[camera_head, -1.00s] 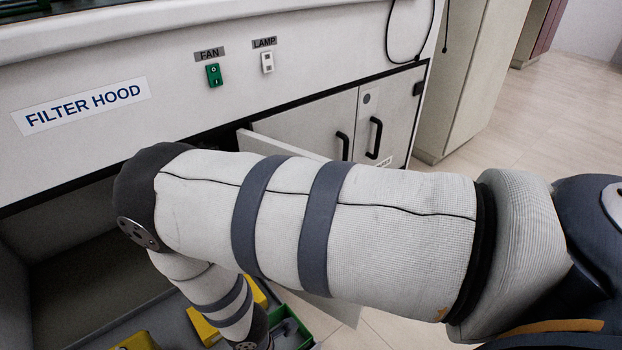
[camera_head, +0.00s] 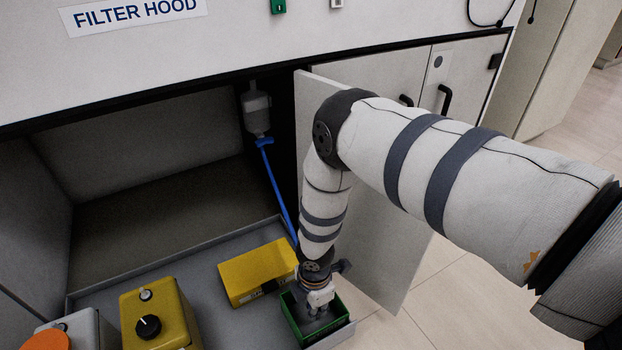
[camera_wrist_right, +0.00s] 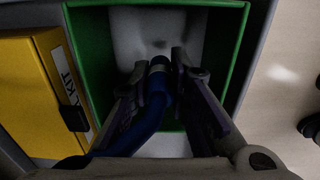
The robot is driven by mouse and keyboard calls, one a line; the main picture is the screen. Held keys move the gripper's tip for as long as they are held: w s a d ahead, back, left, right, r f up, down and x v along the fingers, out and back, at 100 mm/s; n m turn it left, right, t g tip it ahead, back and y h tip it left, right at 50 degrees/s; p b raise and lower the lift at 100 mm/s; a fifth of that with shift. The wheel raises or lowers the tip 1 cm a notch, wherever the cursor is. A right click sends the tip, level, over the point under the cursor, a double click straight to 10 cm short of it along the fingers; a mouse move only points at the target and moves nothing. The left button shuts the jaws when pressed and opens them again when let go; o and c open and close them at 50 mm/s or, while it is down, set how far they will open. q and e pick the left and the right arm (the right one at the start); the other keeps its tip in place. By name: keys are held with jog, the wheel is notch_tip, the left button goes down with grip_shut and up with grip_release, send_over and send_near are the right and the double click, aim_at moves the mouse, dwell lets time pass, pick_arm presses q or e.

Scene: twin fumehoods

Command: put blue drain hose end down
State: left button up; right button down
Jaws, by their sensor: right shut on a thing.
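The blue drain hose (camera_head: 278,188) hangs from a white drain fitting (camera_head: 256,110) under the hood and runs down to my right gripper (camera_head: 318,297). In the right wrist view, my right gripper (camera_wrist_right: 159,80) is shut on the hose near its end (camera_wrist_right: 159,66). The gripper points down into a green bin (camera_head: 293,318), which also shows in the wrist view (camera_wrist_right: 232,50). The hose end is over the inside of the bin, near a pale shape there. I cannot tell whether it touches anything. My left gripper is not in view.
A yellow box (camera_head: 258,271) lies left of the green bin on the grey tray (camera_head: 215,288). A yellow container (camera_head: 157,312) and a grey one (camera_head: 88,330) stand front left. An open cabinet door (camera_head: 375,240) stands behind and right of my arm.

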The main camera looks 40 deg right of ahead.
jog(key=shift+w+d+f+b, duration=0.15)
jog(key=shift+f+b, duration=0.6)
jog(key=shift+f, duration=1.25)
jog(key=c, duration=1.5)
grip_release()
jog(key=shift+r, duration=0.1)
